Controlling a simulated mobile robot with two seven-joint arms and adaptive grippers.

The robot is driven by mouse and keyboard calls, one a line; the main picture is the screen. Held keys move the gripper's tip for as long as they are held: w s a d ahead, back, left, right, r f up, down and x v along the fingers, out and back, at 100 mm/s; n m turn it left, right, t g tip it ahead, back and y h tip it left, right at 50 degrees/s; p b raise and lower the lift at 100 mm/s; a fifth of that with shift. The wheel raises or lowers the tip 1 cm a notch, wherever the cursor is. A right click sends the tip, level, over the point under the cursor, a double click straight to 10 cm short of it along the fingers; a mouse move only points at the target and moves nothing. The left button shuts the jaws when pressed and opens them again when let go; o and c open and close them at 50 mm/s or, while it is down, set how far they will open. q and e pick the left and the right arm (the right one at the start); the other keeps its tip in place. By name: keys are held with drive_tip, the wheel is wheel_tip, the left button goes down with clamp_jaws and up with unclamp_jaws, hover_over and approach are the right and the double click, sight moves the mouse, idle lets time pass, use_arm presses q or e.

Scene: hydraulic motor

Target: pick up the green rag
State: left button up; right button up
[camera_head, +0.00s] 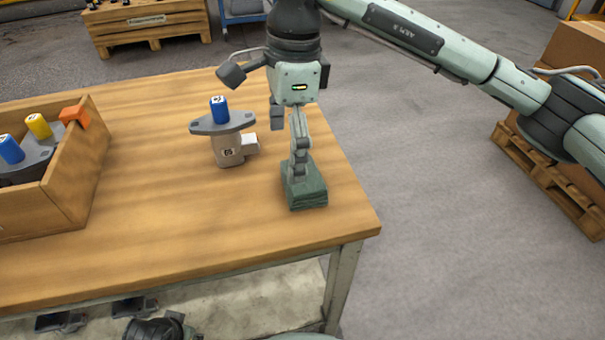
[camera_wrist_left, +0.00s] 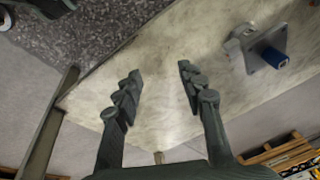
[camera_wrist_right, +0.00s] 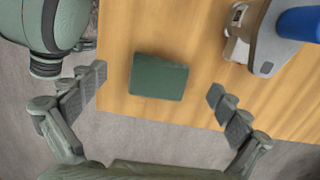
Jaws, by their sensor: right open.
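The green rag (camera_head: 307,193) is a small folded dark green block. It lies on the wooden table near its right edge. In the right wrist view the rag (camera_wrist_right: 158,77) lies between the two spread fingers, with gaps on both sides. My right gripper (camera_head: 299,160) is open, points down over the rag and hides part of it in the head view. My left gripper (camera_wrist_left: 160,84) is open and empty in the left wrist view, with a pale surface behind its fingers.
A motor with a blue cap (camera_head: 228,145) stands just left of the rag. A wooden box (camera_head: 95,165) with blue, yellow and orange-topped parts is at the far left. The table front (camera_head: 190,235) is clear. Another blue-ended motor (camera_wrist_left: 268,52) shows in the left wrist view.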

drive_tip(key=shift+w+d+r+h, duration=0.1)
drive_tip(key=shift+w+d+h, duration=0.15)
drive_tip(key=shift+d, duration=0.2)
drive_tip(key=shift+w+d+r+h, duration=0.1)
drive_tip(key=shift+w+d+h, duration=0.15)
drive_tip(key=shift+d, duration=0.2)
drive_tip(key=shift+w+d+f, duration=0.1)
drive_tip(key=shift+d+f, duration=0.1)
drive_tip(key=shift+f, duration=0.05)
drive_tip(key=f, duration=0.2)
drive_tip(key=f+p, duration=0.1)
drive_tip(key=f, duration=0.4)
drive_tip(key=shift+d+f, duration=0.1)
drive_tip(key=shift+d, duration=0.15)
use_arm(q)
drive_tip(key=f, duration=0.3)
drive_tip(key=shift+s, duration=0.35)
use_arm(e)
drive_tip(key=shift+c, duration=0.2)
drive_tip(key=c, duration=1)
